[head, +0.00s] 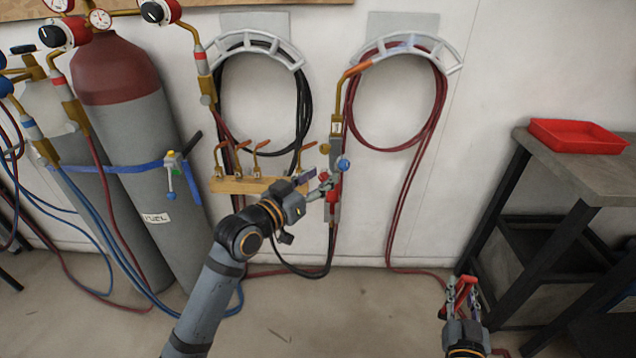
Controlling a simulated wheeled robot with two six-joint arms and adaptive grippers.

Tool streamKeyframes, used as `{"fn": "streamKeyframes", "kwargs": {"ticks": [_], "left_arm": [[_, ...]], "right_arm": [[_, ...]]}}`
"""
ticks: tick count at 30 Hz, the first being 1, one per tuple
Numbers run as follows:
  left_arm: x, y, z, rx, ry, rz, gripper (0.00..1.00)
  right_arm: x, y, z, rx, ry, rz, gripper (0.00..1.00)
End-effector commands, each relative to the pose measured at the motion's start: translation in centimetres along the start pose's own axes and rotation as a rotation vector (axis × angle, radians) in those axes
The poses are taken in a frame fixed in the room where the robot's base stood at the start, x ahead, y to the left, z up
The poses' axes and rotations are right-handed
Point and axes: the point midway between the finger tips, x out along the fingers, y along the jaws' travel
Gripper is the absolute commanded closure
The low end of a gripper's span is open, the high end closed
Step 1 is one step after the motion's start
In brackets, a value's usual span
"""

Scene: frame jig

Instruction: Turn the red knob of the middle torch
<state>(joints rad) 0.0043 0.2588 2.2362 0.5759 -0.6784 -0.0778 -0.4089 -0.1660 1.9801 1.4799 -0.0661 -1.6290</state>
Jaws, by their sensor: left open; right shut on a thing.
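The torch (336,146) hangs upright against the wall in the middle, with a brass neck and copper tip bending up to the right. It has a blue knob (343,164) on its right and a red knob (324,176) lower on its left. My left gripper (322,184) is open, with its fingers at the red knob; I cannot tell whether they touch it. My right gripper (461,293) is low at the right, well away from the torch, and shut on a red-handled thing (466,282) whose shape is partly hidden.
A wooden rack (240,185) with several copper nozzles is on the wall just left of the torch. Hoses hang on two wall hangers (255,42) above. Gas cylinders (135,150) stand at the left. A workbench (577,165) with a red tray (577,137) stands at the right.

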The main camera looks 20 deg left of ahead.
Motion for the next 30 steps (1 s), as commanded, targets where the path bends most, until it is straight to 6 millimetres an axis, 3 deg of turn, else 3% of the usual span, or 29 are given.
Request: {"fn": "streamKeyframes", "kwargs": {"ticks": [6,12,24,30], "left_arm": [[-0.1,0.6,-5.1,0.006,0.009,0.0,0.53],[-0.1,1.0,-8.2,0.002,0.004,0.0,0.53],[-0.2,1.1,-8.9,0.001,0.002,-0.001,0.53],[-0.3,1.0,-8.1,0.0,-0.016,-0.007,0.53]], "right_arm": [[0.0,0.0,0.0,0.0,0.0,0.0,1.0],[0.0,0.0,0.0,0.0,0.0,0.0,1.0],[0.0,0.0,0.0,0.0,0.0,0.0,1.0],[0.0,0.0,0.0,0.0,0.0,0.0,1.0]]}}
